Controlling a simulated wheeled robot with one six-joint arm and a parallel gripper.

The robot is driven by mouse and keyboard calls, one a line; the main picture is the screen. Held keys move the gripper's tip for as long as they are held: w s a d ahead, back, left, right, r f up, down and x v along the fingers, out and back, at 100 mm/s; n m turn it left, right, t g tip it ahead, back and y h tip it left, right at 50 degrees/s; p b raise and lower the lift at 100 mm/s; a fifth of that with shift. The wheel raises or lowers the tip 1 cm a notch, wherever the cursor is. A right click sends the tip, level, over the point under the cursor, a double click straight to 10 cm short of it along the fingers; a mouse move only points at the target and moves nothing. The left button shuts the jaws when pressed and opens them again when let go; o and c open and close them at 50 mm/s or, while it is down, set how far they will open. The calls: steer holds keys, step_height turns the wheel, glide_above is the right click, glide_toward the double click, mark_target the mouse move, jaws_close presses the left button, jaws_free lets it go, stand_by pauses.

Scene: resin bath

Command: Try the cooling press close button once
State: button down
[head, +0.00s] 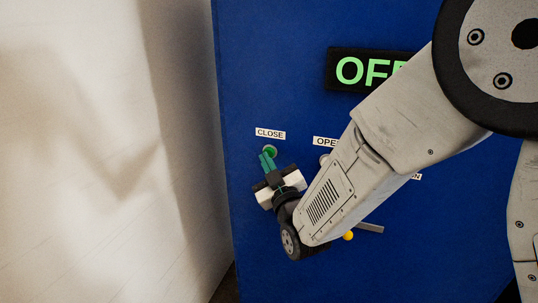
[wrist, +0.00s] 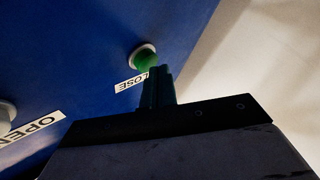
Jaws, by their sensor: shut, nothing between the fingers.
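The close button (head: 270,150) is a green round button in a pale ring on the blue press panel (head: 275,50), just below a white CLOSE label (head: 270,134). My gripper (head: 267,160) has its green fingers shut and empty, with the tips at or very near the button's lower edge in the head view. In the wrist view the green button (wrist: 145,59) shows just beyond the fingertips (wrist: 158,72). I cannot tell whether the tips touch it or whether it is pressed in.
A dark display (head: 345,70) with green letters, partly hidden by my arm, sits higher up. A button (head: 324,159) under an OPEN label (head: 324,141) is to the right. A yellow knob (head: 348,236) and grey bar (head: 370,228) are lower. A pale wall (head: 90,200) stands left.

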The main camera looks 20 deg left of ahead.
steer(key=shift+w, duration=0.5)
steer(key=shift+s, duration=0.15)
stand_by(0.5)
steer(key=shift+s, duration=0.85)
steer(key=s, duration=0.5)
steer(key=shift+a, duration=0.2)
